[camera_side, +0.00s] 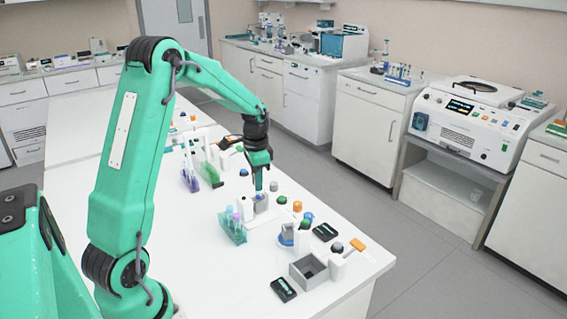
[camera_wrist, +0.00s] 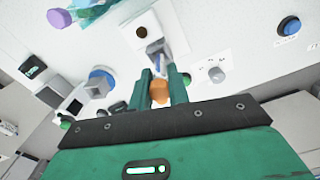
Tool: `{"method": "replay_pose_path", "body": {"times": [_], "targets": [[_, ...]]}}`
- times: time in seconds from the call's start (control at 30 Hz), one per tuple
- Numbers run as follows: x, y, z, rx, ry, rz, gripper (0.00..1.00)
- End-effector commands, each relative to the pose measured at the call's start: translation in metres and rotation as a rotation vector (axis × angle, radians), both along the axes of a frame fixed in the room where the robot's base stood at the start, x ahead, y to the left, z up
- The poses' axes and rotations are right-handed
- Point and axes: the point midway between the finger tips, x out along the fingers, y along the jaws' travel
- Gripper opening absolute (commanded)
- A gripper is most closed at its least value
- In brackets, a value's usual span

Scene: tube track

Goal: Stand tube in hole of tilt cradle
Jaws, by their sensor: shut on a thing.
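In the wrist view my gripper (camera_wrist: 161,76) has its two green fingers closed around an orange-capped tube (camera_wrist: 158,92). A pale bluish part, likely the tube's body, shows beyond the cap against a grey block. This grey block, which looks like the tilt cradle (camera_wrist: 154,47), lies just past the fingertips, with a white piece carrying a dark knob beside it. In the side view my gripper (camera_side: 259,184) points down right above the small grey cradle block (camera_side: 261,203). The tube is hidden or too small there. I cannot tell whether its lower end is inside the hole.
A teal rack (camera_side: 232,230) with purple-capped tubes stands left of the block. Several coloured knobs line the table's back edge.

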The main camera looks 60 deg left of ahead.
Motion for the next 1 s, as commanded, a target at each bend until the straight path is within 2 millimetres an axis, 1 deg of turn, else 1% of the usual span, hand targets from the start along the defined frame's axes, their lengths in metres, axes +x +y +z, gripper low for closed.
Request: {"method": "replay_pose_path", "body": {"times": [0.23, 0.77, 1.0], "targets": [[-0.0002, -0.0001, -0.0051, -0.001, 0.001, 0.0, 0.05], [-0.0001, -0.0001, -0.0063, 0.0, 0.0, 0.0, 0.05], [-0.0001, -0.0001, -0.0104, 0.0, 0.0, 0.0, 0.05]]}}
